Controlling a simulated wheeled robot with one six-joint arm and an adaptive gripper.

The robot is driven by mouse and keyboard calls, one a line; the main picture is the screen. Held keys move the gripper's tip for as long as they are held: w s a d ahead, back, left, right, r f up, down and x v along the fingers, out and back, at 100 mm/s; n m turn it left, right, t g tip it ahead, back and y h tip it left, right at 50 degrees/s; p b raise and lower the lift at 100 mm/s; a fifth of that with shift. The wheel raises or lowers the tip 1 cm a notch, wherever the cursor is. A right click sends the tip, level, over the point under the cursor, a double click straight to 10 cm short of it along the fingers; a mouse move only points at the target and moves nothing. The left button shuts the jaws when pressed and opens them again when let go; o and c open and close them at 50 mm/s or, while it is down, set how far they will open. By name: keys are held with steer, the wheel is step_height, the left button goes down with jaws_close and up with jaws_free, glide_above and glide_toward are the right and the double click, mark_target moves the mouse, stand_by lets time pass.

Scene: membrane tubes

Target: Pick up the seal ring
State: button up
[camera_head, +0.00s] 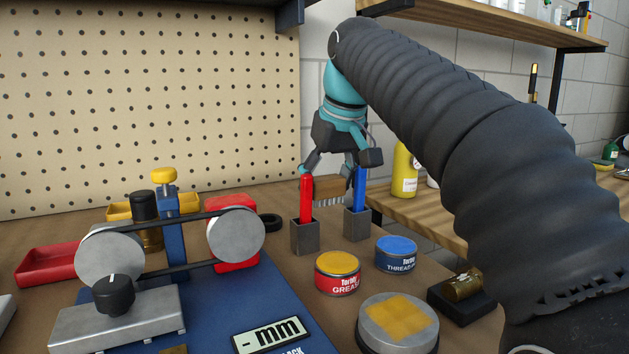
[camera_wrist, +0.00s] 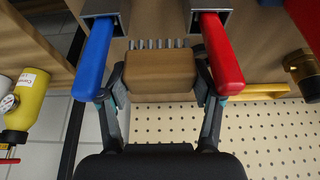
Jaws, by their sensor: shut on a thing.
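My gripper (camera_head: 329,173) is shut on a brush with a brown wooden block (camera_head: 328,189) and pale bristles. In the wrist view, my gripper (camera_wrist: 160,78) has one finger on each side of the wooden block (camera_wrist: 160,72), with the bristles at its far edge. The brush is between a red handle (camera_head: 306,197) and a blue handle (camera_head: 359,187). A black ring (camera_head: 270,221), which may be the seal ring, lies on the bench behind the right roller, partly hidden by it. It is apart from my gripper, to its lower left in the head view.
The red and blue handles stand in grey square holders (camera_head: 305,237). A yellow-lidded grease tin (camera_head: 338,272) and a blue-lidded tin (camera_head: 396,253) stand in front. A belt rig with two rollers (camera_head: 236,235) fills the left. A pegboard (camera_head: 150,90) rises behind.

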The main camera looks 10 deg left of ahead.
steer(key=s+d+b, duration=0.1)
steer(key=s+d, duration=0.5)
steer(key=s, duration=0.2)
steer(key=shift+s+d, duration=0.15)
steer(key=shift+s, duration=0.05)
